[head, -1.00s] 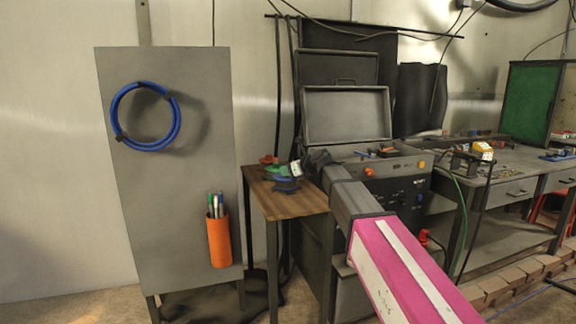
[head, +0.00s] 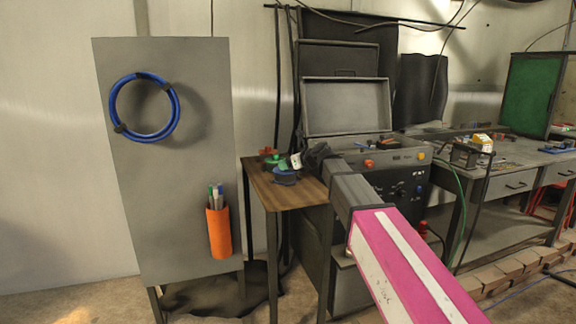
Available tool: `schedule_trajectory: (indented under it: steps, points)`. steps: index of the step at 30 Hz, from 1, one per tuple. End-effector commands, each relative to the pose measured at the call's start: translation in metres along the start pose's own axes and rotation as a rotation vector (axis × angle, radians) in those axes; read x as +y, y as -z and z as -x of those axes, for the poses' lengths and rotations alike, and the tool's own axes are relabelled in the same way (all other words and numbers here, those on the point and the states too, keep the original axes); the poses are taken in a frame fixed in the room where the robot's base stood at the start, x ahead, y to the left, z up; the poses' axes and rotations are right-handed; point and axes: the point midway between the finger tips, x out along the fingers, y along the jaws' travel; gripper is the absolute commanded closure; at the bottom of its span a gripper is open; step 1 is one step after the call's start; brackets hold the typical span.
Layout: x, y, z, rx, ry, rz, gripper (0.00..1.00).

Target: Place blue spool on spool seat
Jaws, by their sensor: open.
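The blue spool (head: 285,178) sits on the small wooden side table, near its right side. A green spool (head: 276,162) and a red spool (head: 269,153) stand behind and left of it. My gripper (head: 297,161) is at the end of my arm, just above and behind the blue spool in the picture. It is open and appears empty. Its fingers are small here, and I cannot tell whether they touch a spool. I cannot make out the spool seat.
A grey panel (head: 170,215) with a blue hose ring (head: 145,134) and an orange pen holder (head: 219,232) stands left of the wooden table (head: 262,190). A control box (head: 390,178) with an open lid is close on the right. A long workbench (head: 500,185) stands farther right.

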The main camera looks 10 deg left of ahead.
Motion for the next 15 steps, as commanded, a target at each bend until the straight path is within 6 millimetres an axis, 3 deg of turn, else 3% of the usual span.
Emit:
schedule_trajectory:
  steps: [15]
  points:
    - [0.001,0.001,0.096,-0.001,0.002,0.0,0.41]
